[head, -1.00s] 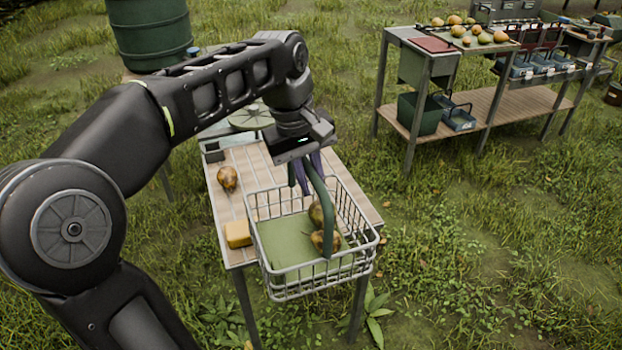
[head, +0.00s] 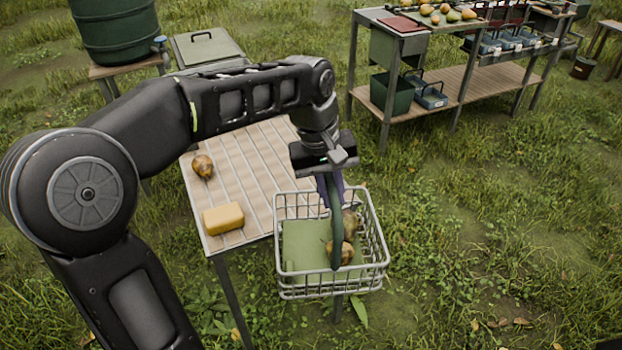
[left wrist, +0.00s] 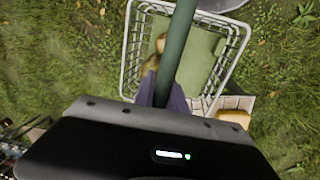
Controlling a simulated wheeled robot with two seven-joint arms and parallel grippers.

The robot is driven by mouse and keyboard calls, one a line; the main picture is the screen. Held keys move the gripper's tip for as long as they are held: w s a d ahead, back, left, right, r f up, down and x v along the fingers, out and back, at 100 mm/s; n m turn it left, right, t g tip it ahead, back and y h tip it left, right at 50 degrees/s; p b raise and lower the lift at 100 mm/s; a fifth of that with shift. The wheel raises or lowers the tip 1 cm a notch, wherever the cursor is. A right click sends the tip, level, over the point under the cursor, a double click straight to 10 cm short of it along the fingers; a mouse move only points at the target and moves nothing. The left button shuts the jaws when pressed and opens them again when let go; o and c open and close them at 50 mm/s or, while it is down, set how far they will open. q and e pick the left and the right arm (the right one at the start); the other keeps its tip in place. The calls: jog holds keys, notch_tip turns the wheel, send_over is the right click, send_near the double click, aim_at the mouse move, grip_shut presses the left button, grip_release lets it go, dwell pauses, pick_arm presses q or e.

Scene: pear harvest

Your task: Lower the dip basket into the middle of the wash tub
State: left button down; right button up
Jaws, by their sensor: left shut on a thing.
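The dip basket (head: 332,290) is a pale wire basket with a green floor and a tall dark green handle. Two brownish pears (head: 342,250) lie in it. My left gripper (head: 331,188) is shut on the handle, above the basket, which hangs roughly level past the table's right edge. In the left wrist view, the basket (left wrist: 128,50) is below my left gripper (left wrist: 165,98), and the handle crosses the picture. I cannot make out the wash tub for certain; a pale grey curved edge (left wrist: 222,4) is cut off at the top. My right gripper is not in view.
A lidded grey box (head: 207,48) and green barrel (head: 115,30) stand behind. A workbench (head: 460,88) is at back right. The grass right of the basket is clear.

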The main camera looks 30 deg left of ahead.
pick_arm(q)
jog(key=w+d+f+m, duration=0.3)
jog(key=d+f, duration=0.3)
jog(key=d, duration=0.2)
jog(key=w+d+f+m+g, duration=0.1)
jog(key=w+d+f+m, duration=0.2)
jog(key=d+f, duration=0.3)
jog(key=d+m, duration=0.1)
jog(key=d, duration=0.2)
jog(key=shift+w, duration=0.25)
jog(key=shift+f, duration=0.1)
